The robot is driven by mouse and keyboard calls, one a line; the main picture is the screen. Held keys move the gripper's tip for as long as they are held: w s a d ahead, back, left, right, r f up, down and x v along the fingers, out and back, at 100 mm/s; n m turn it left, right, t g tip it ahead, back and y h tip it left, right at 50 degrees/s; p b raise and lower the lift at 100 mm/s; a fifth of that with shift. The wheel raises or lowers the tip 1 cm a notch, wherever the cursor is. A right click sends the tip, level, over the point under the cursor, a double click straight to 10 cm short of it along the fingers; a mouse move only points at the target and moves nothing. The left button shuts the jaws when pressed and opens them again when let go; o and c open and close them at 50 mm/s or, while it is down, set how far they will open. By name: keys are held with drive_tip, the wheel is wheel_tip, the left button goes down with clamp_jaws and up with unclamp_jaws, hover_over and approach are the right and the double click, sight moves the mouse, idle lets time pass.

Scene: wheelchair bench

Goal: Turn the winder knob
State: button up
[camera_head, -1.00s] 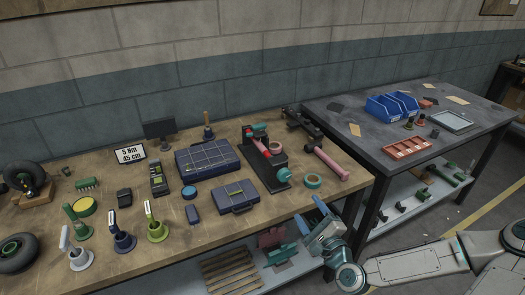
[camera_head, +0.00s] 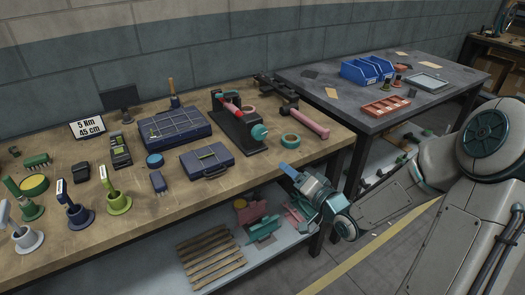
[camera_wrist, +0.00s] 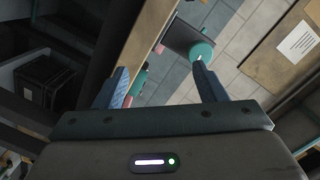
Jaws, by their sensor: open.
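The winder (camera_head: 236,128) is a dark stand with a red roller on the workbench, near its right end. Its teal round knob (camera_head: 259,131) sticks out toward the front right. In the wrist view the knob (camera_wrist: 203,52) shows beyond the right fingertip, partly covered by it, with the dark winder body (camera_wrist: 181,36) behind. My gripper (camera_head: 288,170) is in front of the bench's front edge, to the lower right of the knob and apart from it. Its two blue fingers are spread and empty in the wrist view (camera_wrist: 163,78).
The wooden bench edge (camera_head: 190,222) runs beside my gripper, with a loaded shelf (camera_head: 215,277) below. A grey table (camera_head: 335,115) stands at the right.

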drive_tip(key=n+b, duration=0.3)
drive_tip(key=n+t+b, duration=0.1)
drive_tip(key=n+b, duration=0.5)
drive_tip(key=n, duration=0.1)
approach(261, 135)
drive_tip(key=b+x, duration=0.4)
drive_tip(key=x, duration=0.5)
drive_tip(key=shift+w+a+f+b, duration=0.1)
drive_tip(key=shift+w+b, duration=0.05)
drive_tip(key=shift+b, duration=0.15)
drive_tip(key=c, duration=1)
drive_tip(key=shift+p, duration=0.6)
